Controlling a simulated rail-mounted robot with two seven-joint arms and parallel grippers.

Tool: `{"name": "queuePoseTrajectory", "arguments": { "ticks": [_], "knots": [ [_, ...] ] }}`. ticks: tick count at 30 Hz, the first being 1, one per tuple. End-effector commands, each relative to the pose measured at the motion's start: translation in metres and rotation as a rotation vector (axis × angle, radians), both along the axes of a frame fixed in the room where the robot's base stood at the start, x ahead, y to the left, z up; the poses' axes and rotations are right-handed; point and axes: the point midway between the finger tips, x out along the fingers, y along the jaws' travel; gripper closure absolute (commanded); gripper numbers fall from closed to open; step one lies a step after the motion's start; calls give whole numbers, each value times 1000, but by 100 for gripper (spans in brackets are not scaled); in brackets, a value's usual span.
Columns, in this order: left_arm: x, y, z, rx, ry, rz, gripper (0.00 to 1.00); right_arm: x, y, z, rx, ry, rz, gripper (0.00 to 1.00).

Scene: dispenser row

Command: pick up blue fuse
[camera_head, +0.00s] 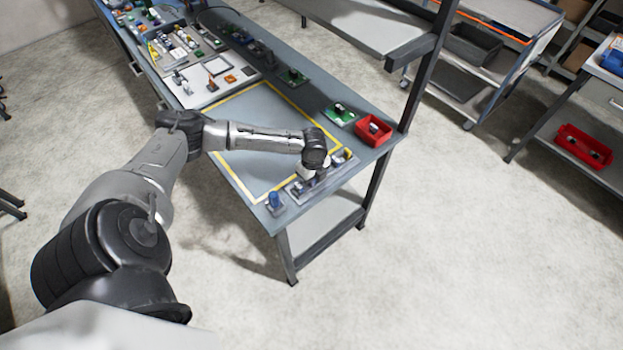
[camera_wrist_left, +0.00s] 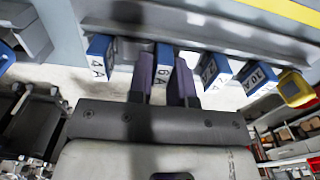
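In the left wrist view, blue fuses stand in a row. One marked "4 A" (camera_wrist_left: 98,58) is at left, one marked "6" (camera_wrist_left: 164,58) is in the middle, and one marked "10 A" (camera_wrist_left: 260,78) is at right. The fingers of my left gripper (camera_wrist_left: 163,82) are on both sides of the middle fuse, very near it. I cannot tell whether they press on it. In the head view my left gripper (camera_head: 307,174) is low over the grey fuse rack (camera_head: 296,192) at the bench's near right end, and the wrist hides part of it. My right gripper is not in view.
A separate blue part (camera_head: 275,200) stands at the bench corner, left of the rack. A yellow fuse (camera_wrist_left: 295,90) ends the row. A red bin (camera_head: 373,130) and a green board (camera_head: 339,114) lie behind. The yellow-bordered area (camera_head: 258,122) is mostly clear.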

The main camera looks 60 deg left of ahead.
Motion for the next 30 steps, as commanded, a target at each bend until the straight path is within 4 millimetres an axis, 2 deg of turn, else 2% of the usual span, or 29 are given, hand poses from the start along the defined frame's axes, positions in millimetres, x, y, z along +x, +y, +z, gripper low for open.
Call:
{"name": "queuePoseTrajectory", "arguments": {
  "ticks": [1, 6, 20, 23, 28, 29, 30],
  "knots": [
    [0, 0, 0, 0, 0, 0, 86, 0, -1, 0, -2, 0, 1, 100],
    [0, 0, 0, 0, 0, 0, 100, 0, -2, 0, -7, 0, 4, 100],
    [0, 0, 5, 0, -1, 0, 100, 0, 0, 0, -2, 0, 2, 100],
    [1, 0, 12, 0, -2, 1, 100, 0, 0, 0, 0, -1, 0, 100],
    [1, 1, 41, 1, -5, 0, 100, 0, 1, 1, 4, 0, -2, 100],
    [1, -2, 46, 0, -4, -2, 100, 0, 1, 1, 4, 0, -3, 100],
    [2, -13, 48, -4, -3, -4, 100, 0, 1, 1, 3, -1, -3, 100]
  ]
}}
